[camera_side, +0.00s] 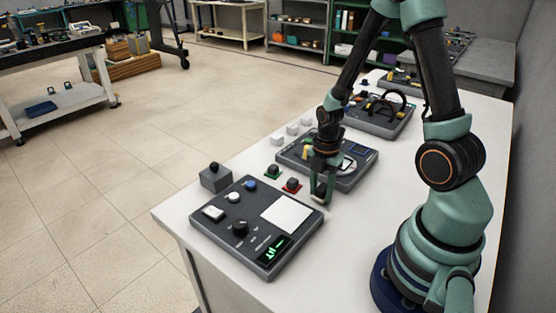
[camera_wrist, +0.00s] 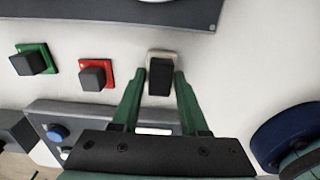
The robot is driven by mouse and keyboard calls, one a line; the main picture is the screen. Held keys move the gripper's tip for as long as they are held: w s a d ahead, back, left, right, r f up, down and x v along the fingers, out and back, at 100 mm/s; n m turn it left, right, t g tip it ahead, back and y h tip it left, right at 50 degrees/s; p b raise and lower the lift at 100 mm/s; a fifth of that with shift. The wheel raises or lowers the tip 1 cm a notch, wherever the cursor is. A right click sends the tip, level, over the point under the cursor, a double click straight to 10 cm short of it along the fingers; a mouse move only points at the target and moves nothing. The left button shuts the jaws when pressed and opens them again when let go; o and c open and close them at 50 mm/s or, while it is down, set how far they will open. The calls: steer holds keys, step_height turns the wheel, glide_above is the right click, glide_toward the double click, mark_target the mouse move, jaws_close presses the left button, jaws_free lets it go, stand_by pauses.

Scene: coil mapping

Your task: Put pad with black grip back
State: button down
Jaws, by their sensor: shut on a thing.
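My gripper (camera_side: 322,192) is shut on the black grip (camera_wrist: 160,80) of a small pale beige pad (camera_wrist: 161,54). The fingers press on both sides of the grip, and the pad's edge shows beyond it in the wrist view. The pad is at or just above the white table; I cannot tell whether it touches. To its left in the wrist view are a red pad (camera_wrist: 96,75) and a green pad (camera_wrist: 34,60), each with a dark grip. The red pad (camera_side: 291,186) and green pad (camera_side: 272,172) also show in the side view.
A dark console (camera_side: 255,215) with knobs and a white plate stands in front. Another console (camera_side: 355,175) stands behind my gripper. Bare table lies to the right.

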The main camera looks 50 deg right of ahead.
mark_target(321, 188)
steer(key=shift+c, duration=2.1)
jaws_free()
steer(key=shift+f, duration=0.1)
step_height(321, 188, up, 12)
steer(key=a+r+m+t, duration=0.5)
steer(key=a+r+m, duration=0.6)
steer(key=m, duration=0.7)
steer(key=shift+s+a+r+t, duration=0.2)
steer(key=shift+r+t, duration=0.1)
steer(key=shift+r, duration=0.6)
